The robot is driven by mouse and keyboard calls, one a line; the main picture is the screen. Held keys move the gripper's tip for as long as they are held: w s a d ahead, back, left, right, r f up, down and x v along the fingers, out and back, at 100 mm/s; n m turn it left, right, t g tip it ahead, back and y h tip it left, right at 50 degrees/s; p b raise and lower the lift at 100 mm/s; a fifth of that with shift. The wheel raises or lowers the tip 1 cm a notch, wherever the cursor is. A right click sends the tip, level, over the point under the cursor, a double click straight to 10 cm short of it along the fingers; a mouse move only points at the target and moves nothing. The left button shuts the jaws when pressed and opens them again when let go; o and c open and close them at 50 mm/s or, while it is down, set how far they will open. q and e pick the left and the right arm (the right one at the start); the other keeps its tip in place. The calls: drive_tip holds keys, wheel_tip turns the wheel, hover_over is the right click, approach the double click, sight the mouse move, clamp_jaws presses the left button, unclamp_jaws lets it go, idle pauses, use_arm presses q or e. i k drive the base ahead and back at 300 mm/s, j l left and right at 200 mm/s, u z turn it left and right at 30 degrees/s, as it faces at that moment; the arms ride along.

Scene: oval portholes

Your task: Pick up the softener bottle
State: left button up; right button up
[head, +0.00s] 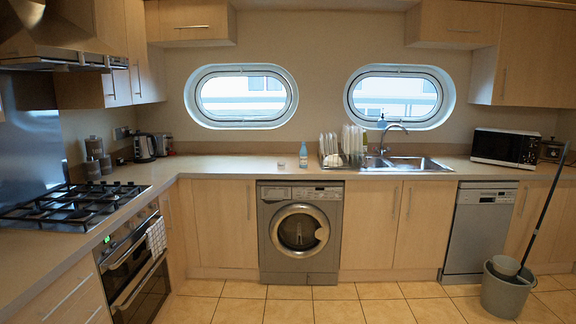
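A small light-blue bottle (303,155), which looks like the softener bottle, stands upright on the countertop (235,168) above the washing machine (300,232). It is just left of the dish rack, and its label is too small to read. Neither of my grippers shows in the head view.
A dish rack (343,148) with plates stands right of the bottle, beside the sink (405,163). A small white item (281,165) lies left of it. A gas hob (75,204) is at left. A mop bucket (504,290) stands at right. The tiled floor (330,303) in front is clear.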

sight(304, 152)
drive_tip(key=i+u, duration=0.4)
drive_tip(key=i, duration=0.95)
drive_tip(key=i+j, duration=0.1)
drive_tip(key=i, duration=2.3)
drive_tip(key=l+z, duration=0.05)
drive_tip(key=l, duration=0.05)
